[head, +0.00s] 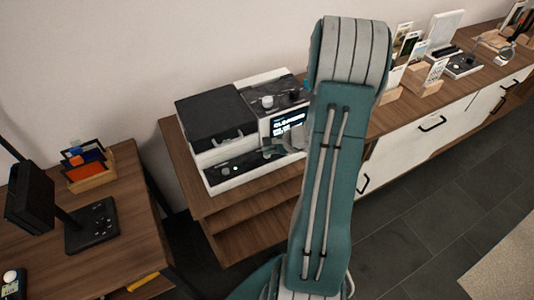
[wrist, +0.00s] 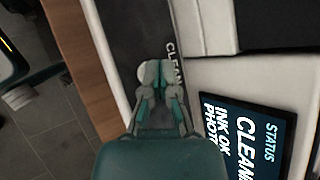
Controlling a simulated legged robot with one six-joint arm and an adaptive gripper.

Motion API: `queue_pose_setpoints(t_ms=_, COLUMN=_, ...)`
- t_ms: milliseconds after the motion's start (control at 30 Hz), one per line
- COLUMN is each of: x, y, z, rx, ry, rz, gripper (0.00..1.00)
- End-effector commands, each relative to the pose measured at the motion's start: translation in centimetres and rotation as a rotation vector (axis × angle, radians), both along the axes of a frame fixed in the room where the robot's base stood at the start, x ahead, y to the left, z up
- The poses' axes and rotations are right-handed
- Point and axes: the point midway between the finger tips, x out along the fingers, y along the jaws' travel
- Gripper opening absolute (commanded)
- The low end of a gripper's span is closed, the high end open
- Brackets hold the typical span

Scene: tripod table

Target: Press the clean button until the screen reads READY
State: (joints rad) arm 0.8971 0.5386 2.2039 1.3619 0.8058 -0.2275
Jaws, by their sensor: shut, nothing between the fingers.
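The machine (head: 222,145) is a white and black printer-like box on the wooden cabinet. Its screen (head: 287,124) is lit, and in the wrist view the screen (wrist: 250,140) shows STATUS, a line starting CLEAN, and INK OK; the ends of lines are cut off. A dark control strip (wrist: 130,25) carries the label CLEAN (wrist: 174,62). A pale round button (wrist: 142,76) beside the label is mostly hidden behind the fingertips. My gripper (wrist: 155,72) is shut and empty, its tips over the button. Contact cannot be told. In the head view my gripper (head: 268,150) is above the front strip.
A black lid (head: 215,115) and a knob panel (head: 275,100) top the machine. A side table (head: 110,245) with a dark stand (head: 90,225) is at left. Card holders (head: 425,78) stand on the cabinet at right. My arm hides the middle of the cabinet.

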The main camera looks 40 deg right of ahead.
Motion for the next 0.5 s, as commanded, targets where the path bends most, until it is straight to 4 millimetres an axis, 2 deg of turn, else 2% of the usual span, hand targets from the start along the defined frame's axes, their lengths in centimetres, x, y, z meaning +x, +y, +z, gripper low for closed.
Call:
queue_pose_setpoints(t_ms=267, x=0.0, y=0.0, z=0.1, rx=-0.001, ry=0.0, rz=-0.001, gripper=0.0)
queue_pose_setpoints(t_ms=500, x=0.0, y=-0.1, z=1.3, rx=-0.002, ry=-0.001, rz=0.0, gripper=0.0)
